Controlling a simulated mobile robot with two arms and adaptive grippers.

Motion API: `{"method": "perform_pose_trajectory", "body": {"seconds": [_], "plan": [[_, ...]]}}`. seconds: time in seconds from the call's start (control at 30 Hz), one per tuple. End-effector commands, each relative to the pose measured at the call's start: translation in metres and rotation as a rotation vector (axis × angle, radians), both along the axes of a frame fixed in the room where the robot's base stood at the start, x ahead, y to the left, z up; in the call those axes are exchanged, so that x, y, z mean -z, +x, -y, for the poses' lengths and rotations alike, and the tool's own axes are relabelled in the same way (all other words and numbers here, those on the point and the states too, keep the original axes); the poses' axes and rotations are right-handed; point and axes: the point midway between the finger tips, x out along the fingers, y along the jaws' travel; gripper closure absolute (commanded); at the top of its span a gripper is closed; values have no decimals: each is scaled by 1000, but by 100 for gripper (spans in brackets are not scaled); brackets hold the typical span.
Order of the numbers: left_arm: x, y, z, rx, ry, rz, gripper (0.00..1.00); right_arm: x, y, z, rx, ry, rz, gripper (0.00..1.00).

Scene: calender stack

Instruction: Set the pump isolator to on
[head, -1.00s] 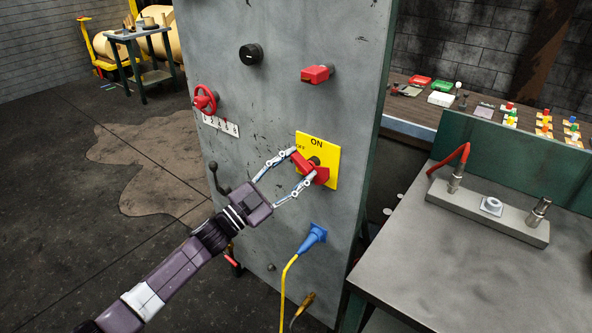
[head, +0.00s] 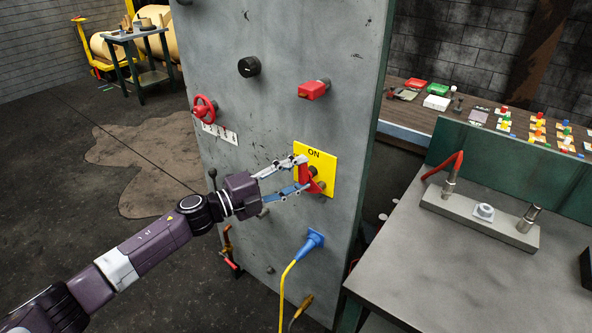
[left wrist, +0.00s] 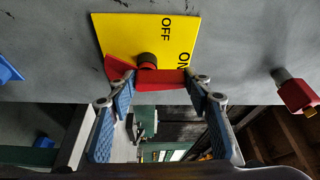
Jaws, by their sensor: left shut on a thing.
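The pump isolator is a yellow plate (head: 328,158) with a red handle (head: 313,185) on the grey panel. ON is printed at the plate's top; the OFF label is hidden by my gripper in the head view. My left gripper (head: 306,173) is shut on the red handle, which stands steep, its upper end leaning a little left of ON. In the left wrist view the handle (left wrist: 160,82) lies between the two blue-padded fingers (left wrist: 158,88), its right end close to the ON label. OFF reads sideways on the plate (left wrist: 130,35). My right gripper is not in view.
The grey panel (head: 285,115) also carries a black knob (head: 249,67), a red block-shaped knob (head: 314,89), a red handwheel (head: 204,108) and a blue plug (head: 311,243) with a yellow cable. A grey workbench (head: 450,285) stands close on the right.

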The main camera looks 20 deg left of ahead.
Motion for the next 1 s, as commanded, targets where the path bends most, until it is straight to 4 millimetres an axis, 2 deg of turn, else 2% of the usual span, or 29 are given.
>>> {"method": "perform_pose_trajectory", "body": {"seconds": [0.3, 0.8, 0.83, 0.97, 1.0], "plan": [[-3, 0, 2, 0, 95, 37, 78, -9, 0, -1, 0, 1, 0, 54], [-2, 0, 2, -1, 109, 43, 78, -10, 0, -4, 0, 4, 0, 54], [-2, 0, 2, -1, 109, 43, 51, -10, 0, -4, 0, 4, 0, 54], [-1, 0, 2, -1, 109, 41, 36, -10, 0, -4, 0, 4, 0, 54], [-1, 0, 2, -1, 108, 40, 36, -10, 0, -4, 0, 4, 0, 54]]}}
